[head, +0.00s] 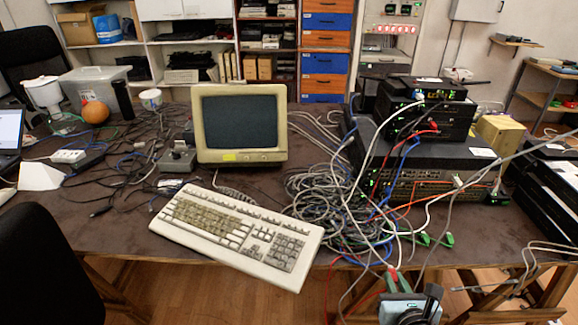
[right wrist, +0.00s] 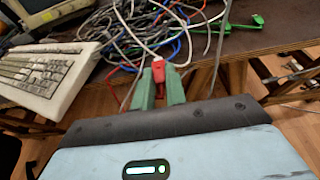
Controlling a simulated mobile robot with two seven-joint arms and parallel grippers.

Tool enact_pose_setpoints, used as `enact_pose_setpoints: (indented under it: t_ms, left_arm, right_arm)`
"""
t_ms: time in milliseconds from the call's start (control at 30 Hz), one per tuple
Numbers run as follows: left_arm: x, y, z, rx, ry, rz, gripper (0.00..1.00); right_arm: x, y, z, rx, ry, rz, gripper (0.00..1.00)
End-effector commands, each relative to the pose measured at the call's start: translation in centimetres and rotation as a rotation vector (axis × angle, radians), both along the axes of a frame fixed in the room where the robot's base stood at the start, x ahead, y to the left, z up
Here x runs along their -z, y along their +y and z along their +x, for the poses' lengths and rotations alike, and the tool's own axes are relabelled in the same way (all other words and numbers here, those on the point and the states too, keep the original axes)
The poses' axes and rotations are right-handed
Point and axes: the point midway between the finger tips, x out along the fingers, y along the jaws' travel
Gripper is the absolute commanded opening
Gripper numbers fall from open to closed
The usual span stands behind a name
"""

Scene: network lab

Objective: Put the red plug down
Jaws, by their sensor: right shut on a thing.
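The red plug (right wrist: 158,70) is between the green fingertips of my right gripper (right wrist: 161,90) in the right wrist view. A pale cable rises from it toward the tangle on the table. In the head view my right gripper (head: 398,282) is at the bottom, in front of the table's front edge, and the red plug (head: 393,273) shows only as a small patch at its fingertips. The gripper is shut on the plug. Much of the plug is hidden by the fingers. My left gripper is not in view.
A tangle of grey cables (head: 325,195) covers the table (head: 115,220) beyond the gripper. Stacked network devices (head: 430,160) stand to its right. A beige keyboard (head: 236,235) lies to the left, before an old monitor (head: 240,125). Green plugs (head: 447,240) lie near the front edge.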

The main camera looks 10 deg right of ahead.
Motion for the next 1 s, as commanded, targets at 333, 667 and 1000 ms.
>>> enact_pose_setpoints:
  t_ms: [333, 667, 1000]
  left_arm:
    - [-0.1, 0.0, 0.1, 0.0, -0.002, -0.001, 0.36]
    - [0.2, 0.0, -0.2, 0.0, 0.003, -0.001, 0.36]
    - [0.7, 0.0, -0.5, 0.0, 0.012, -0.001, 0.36]
  right_arm:
    - [0.1, -0.8, 2.4, 0.002, -0.003, -0.001, 0.0]
    - [0.9, -2.9, 9.7, 0.002, -0.001, 0.0, 0.0]
    - [1.5, -4.4, 14.4, 0.001, 0.001, 0.001, 0.0]
